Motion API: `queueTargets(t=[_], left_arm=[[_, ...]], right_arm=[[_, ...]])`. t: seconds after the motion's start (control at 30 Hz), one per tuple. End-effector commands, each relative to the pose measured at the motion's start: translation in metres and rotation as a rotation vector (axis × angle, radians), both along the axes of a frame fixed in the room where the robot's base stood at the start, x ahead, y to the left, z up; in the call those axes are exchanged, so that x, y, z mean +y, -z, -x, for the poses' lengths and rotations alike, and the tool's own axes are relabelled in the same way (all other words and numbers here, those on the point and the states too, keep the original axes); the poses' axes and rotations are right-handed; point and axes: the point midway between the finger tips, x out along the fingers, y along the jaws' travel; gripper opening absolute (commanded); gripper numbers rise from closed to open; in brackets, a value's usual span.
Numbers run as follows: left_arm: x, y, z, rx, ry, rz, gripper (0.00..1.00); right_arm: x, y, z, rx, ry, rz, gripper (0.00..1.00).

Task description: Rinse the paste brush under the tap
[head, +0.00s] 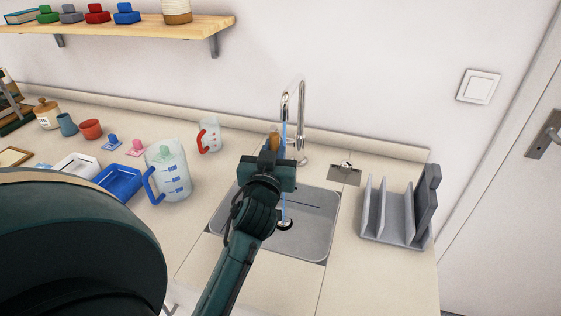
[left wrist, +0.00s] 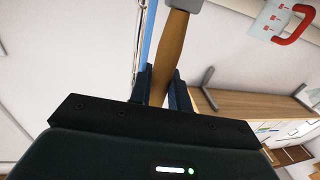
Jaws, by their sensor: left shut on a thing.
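My left gripper (head: 270,155) is over the sink (head: 318,232), close to the tap (head: 301,98). In the left wrist view the gripper (left wrist: 168,88) is shut on the brown wooden handle of the paste brush (left wrist: 176,45). A grey part of the brush shows at the top edge of that view; the bristles are not visible. In the head view a bit of the brush (head: 274,142) shows above the fingers. A blue water stream (head: 284,112) runs from the spout toward the drain (head: 284,224), beside the gripper. My right gripper is not in view.
A clear measuring jug (head: 172,172) with a blue handle and a red-handled one (head: 210,136) stand left of the sink. Blue (head: 120,183) and white trays lie further left. A grey rack (head: 398,222) stands right of the sink. A wooden shelf (head: 140,27) hangs above.

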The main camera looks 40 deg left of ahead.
Motion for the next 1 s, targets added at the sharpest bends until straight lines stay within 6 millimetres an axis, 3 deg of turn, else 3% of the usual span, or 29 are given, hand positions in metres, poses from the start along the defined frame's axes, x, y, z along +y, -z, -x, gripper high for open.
queueTargets(t=[0.7,1.0], left_arm=[[0.026,0.005,0.053,0.013,0.0,0.007,0.0],[0.03,0.006,0.06,0.013,0.001,0.006,0.0]], right_arm=[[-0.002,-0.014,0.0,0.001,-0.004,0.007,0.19],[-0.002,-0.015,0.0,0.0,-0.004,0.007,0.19]])
